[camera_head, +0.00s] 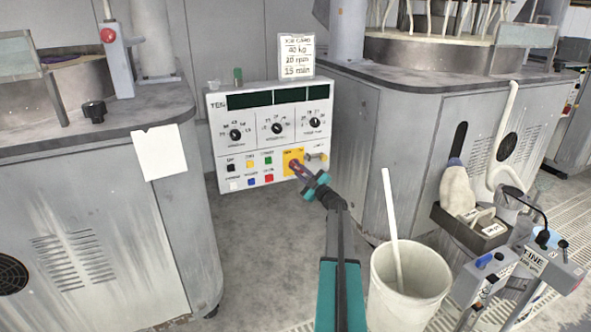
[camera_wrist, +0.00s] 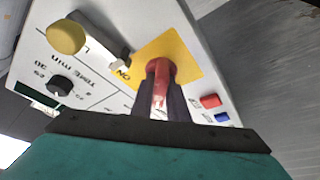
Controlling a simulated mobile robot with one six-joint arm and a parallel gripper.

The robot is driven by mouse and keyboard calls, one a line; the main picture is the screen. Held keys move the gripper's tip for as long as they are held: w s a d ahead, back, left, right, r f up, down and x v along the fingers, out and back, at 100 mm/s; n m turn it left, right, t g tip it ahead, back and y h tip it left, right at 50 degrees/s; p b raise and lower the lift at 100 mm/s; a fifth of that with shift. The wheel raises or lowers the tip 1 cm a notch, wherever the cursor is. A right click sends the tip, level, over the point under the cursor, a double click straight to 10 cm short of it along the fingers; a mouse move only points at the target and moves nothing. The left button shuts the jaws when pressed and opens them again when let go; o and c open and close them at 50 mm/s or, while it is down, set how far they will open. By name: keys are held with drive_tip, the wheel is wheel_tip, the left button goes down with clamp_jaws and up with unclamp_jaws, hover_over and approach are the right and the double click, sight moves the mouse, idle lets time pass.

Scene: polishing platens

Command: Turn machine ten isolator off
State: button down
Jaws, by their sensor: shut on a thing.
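The machine ten control panel (camera_head: 219,139), a white box labelled TEN, stands between two grey machines. Its isolator is a red rotary handle (camera_wrist: 158,68) on a yellow plate (camera_wrist: 184,56) at the panel's lower right; the plate also shows in the head view (camera_head: 289,154). In the head view my gripper (camera_head: 297,166) reaches the plate from the lower right and hides most of the handle.
A yellow-ended lever (camera_wrist: 66,37) sticks out beside the plate. Coloured buttons (camera_head: 268,178) and several black dials (camera_head: 277,128) share the panel. A white bucket with a stick (camera_head: 410,290) stands right of my arm. Floor left of my arm is clear.

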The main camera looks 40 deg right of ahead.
drive_tip(key=shift+w+a+r, duration=0.2)
drive_tip(key=shift+w+a, duration=0.05)
drive_tip(key=shift+a, duration=0.1)
drive_tip(key=c, duration=1.7)
unclamp_jaws()
drive_tip(key=shift+s+d, duration=0.1)
drive_tip(key=shift+s, duration=0.05)
drive_tip(key=shift+f, duration=0.1)
drive_tip(key=shift+s, duration=0.15)
drive_tip(key=p+v, duration=0.2)
drive_tip(key=v, duration=1.1)
drive_tip(key=shift+s+f, duration=0.1)
drive_tip(key=shift+s, duration=0.15)
drive_tip(key=shift+w, duration=0.15)
